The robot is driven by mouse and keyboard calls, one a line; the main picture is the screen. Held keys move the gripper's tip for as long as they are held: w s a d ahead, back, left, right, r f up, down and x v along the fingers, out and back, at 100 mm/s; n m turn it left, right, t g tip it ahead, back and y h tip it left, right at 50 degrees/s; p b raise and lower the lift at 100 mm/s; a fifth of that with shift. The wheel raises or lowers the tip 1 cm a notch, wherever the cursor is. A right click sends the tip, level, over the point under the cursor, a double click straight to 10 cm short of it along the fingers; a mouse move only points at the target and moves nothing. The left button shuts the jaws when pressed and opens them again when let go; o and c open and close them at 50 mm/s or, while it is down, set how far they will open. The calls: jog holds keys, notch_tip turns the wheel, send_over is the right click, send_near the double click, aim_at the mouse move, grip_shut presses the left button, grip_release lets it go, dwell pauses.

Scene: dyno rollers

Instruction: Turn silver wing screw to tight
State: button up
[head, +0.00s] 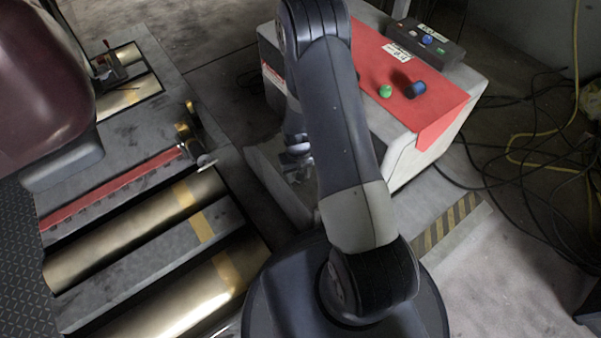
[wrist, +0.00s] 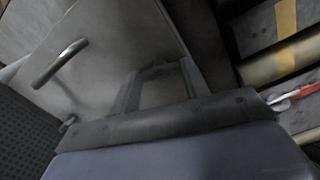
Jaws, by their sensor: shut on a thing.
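My gripper (wrist: 158,74) shows in the wrist view, its two dark fingers reaching up from a wide dark body against a grey panel. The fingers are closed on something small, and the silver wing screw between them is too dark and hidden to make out. In the head view my arm covers most of this place. Only some small silver-grey parts (head: 296,150) show at its left edge, too small to tell gripper from fitting.
A grey console (head: 460,95) with a red top stands to the right. Brass rollers (head: 140,225) and a red bar (head: 115,185) lie at left. A curved metal handle (wrist: 60,62) is left of my gripper. Cables (head: 540,150) cover the floor at right.

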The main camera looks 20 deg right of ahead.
jog(key=m+b, duration=0.1)
jog(key=m, duration=1)
jog(key=shift+m, duration=0.3)
jog(key=shift+s+m+b, duration=0.1)
jog(key=shift+m+b, duration=0.25)
jog(key=shift+m, duration=1.15)
jog(key=shift+d, duration=0.1)
jog(key=o, duration=1)
notch_tip(320, 180, up, 11)
jog(key=p, duration=0.4)
jog(key=shift+f, duration=0.15)
